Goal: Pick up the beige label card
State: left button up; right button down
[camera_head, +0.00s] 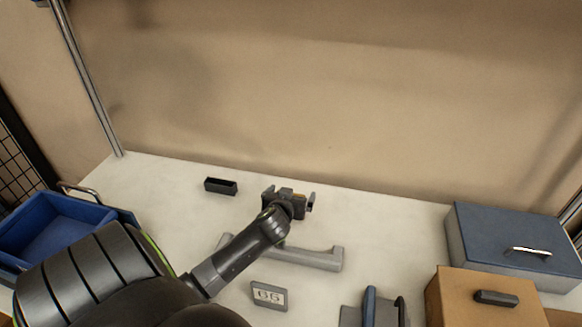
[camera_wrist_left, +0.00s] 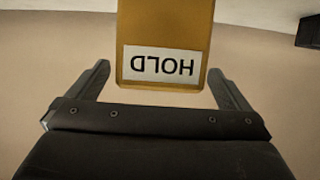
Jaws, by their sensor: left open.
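A mustard-tan card (camera_wrist_left: 165,30) with a white label reading HOLD, upside down in the left wrist view, is the only thing resembling the beige label card. Its far part is cut off by the top of that view. My left gripper (camera_wrist_left: 158,75) is open, with one finger on each side of the card's near end and gaps showing between. In the head view my left gripper (camera_head: 290,197) is over the back middle of the table and hides most of the card. My right gripper is in neither view.
A small black open box (camera_head: 221,186) stands left of the gripper. A grey holder with raised ends (camera_head: 318,260) lies nearer, and a plate marked 66 (camera_head: 269,296) sits in front. A blue bin (camera_head: 50,228) is left; a blue-lidded box (camera_head: 512,240) and cardboard box (camera_head: 470,305) are right.

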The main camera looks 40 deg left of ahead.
pick_arm(q)
jog(key=c, duration=1)
